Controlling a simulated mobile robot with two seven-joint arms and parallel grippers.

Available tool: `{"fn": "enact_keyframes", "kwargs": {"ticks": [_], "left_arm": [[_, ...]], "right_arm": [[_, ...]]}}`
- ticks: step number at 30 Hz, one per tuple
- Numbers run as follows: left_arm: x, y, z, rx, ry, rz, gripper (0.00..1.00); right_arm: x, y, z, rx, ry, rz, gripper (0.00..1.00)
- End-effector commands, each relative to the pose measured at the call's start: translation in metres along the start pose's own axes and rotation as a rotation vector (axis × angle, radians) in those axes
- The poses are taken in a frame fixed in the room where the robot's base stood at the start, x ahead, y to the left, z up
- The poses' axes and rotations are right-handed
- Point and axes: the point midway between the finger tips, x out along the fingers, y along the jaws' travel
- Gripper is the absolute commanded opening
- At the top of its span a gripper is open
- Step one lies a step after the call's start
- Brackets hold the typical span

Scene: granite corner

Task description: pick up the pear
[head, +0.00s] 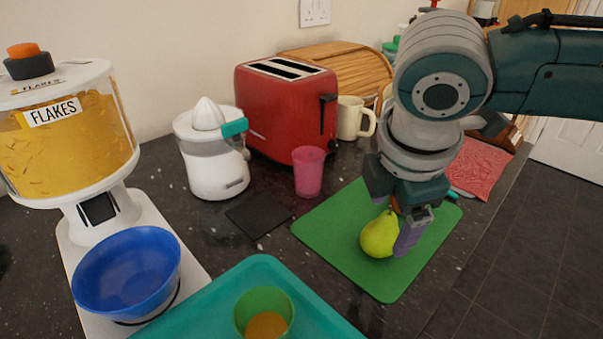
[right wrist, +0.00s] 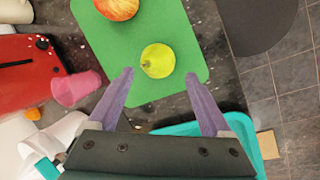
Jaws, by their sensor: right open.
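A yellow-green pear (head: 379,236) lies on a green cutting board (head: 335,240) in the head view. My right gripper (head: 396,224) points down over it, with one purple finger partly in front of the pear. In the right wrist view the pear (right wrist: 157,61) shows just beyond the open fingertips, roughly centred between them. The right gripper (right wrist: 160,76) is open and empty; I cannot tell whether a finger touches the pear. My left gripper is not in view.
An apple (right wrist: 117,7) also lies on the board in the right wrist view. A pink cup (head: 308,172), red toaster (head: 286,110) and white juicer (head: 217,165) stand left of the board. A teal tray (head: 205,308) with a green cup (head: 264,310) is in front.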

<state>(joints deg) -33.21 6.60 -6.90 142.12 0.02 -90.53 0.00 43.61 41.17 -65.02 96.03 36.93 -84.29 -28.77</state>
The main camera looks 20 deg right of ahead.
Motion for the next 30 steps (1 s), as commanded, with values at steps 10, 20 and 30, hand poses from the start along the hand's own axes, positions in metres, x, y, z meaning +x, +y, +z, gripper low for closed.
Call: {"fn": "enact_keyframes", "kwargs": {"ticks": [10, 20, 30], "left_arm": [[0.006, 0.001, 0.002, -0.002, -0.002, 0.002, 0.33], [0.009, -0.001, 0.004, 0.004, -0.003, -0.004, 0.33], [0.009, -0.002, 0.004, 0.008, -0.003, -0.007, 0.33]], "right_arm": [[0.041, 0.003, 0.000, -0.001, 0.000, 0.001, 0.83], [0.059, 0.003, -0.001, -0.002, 0.002, 0.002, 0.83], [0.058, 0.003, 0.000, -0.002, 0.002, 0.002, 0.54]]}}
